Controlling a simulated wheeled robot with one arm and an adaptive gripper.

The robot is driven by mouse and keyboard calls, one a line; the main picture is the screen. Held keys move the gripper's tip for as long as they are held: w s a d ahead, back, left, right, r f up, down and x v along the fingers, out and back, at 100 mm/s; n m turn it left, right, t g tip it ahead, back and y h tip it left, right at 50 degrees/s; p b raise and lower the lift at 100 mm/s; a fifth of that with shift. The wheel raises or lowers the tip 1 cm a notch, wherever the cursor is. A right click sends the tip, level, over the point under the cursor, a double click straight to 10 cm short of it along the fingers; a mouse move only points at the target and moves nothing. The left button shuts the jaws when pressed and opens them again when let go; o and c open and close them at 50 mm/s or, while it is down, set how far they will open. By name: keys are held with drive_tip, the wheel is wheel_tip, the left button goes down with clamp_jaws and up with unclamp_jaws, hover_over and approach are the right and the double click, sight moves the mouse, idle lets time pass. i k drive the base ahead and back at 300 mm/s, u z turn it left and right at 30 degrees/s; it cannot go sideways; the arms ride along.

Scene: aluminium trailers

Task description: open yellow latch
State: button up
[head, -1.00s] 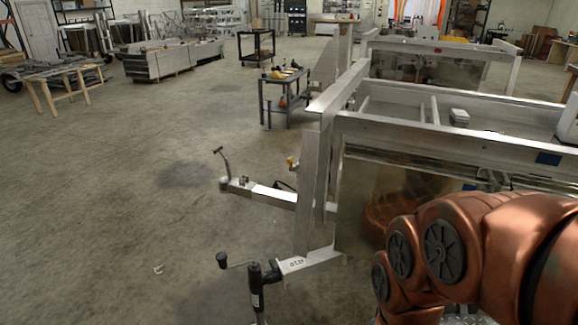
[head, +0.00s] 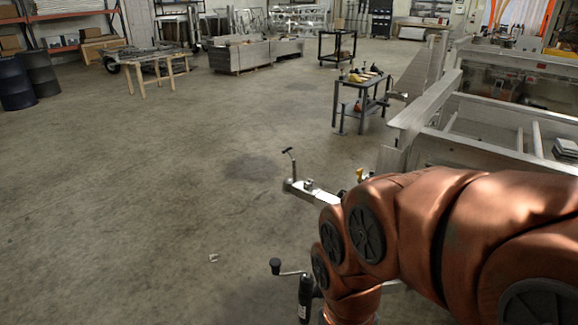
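A small yellow piece (head: 360,174), which may be the yellow latch, shows in the head view at the front of an aluminium trailer (head: 425,118), just above my copper-coloured arm. It is too small to tell whether it is open or shut. My arm reaches across the lower right and hides much of the trailer front. My gripper is outside the view, so its state and distance from the yellow piece do not show.
A trailer tongue (head: 318,194) with a jack handle juts out left of my arm. A black crank jack (head: 305,297) stands at the bottom. A dark work cart (head: 362,98) stands behind.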

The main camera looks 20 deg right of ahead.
sight(359, 172)
drive_tip(key=u, duration=0.55)
drive_tip(key=i, duration=2.25)
drive_tip(key=z, duration=1.45)
drive_tip(key=i, duration=0.3)
drive_tip(key=z, duration=0.05)
